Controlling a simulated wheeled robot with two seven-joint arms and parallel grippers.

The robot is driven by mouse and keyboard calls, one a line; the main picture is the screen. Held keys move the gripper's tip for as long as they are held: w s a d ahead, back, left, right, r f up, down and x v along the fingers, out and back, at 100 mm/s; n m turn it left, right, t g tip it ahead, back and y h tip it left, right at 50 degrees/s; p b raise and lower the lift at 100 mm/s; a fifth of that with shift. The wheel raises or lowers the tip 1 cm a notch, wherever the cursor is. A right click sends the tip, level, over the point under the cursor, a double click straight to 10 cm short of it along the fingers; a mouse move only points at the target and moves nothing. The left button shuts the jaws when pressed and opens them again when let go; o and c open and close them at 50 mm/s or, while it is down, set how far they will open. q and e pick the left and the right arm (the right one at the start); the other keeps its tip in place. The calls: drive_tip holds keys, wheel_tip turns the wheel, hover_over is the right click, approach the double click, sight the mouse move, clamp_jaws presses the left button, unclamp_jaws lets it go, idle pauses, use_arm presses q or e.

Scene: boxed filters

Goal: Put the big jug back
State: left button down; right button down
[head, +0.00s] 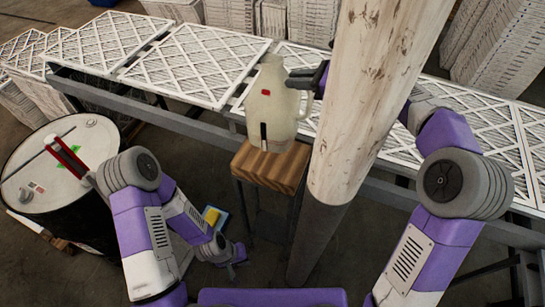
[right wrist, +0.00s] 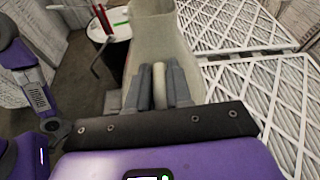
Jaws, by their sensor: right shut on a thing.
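The big jug (head: 268,105) is pale beige, upright, with a small red mark and a dark strip on its front. Its base overlaps the back of a wooden-topped stool (head: 268,168); I cannot tell whether it touches the top. My right gripper (head: 308,78) reaches from behind the post and is shut on the jug's handle. In the right wrist view the handle sits between the two fingers (right wrist: 159,86), with the jug body (right wrist: 155,30) beyond. My left gripper (head: 232,262) hangs low, left of the stool and apart from the jug; its fingers are too small to judge.
A thick pale post (head: 365,90) stands right of the jug, close to my right arm. White lattice filters (head: 195,65) lie on a long rack behind. A drum (head: 45,190) with a red-handled tool (head: 68,158) is at left. Stacked filters (head: 510,50) fill the back right.

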sight(295, 108)
drive_tip(key=shift+a, duration=0.1)
drive_tip(key=shift+f+b, duration=0.3)
drive_tip(key=shift+b, duration=0.05)
drive_tip(key=shift+f+b, duration=0.5)
drive_tip(key=shift+f, duration=3.85)
drive_tip(key=shift+f, duration=0.1)
drive_tip(key=c, duration=1.4)
unclamp_jaws()
drive_tip(key=shift+f, duration=0.25)
drive_tip(key=o, duration=0.4)
drive_tip(key=shift+s, duration=0.15)
drive_tip(key=shift+c, duration=0.2)
drive_tip(key=shift+r, duration=0.1)
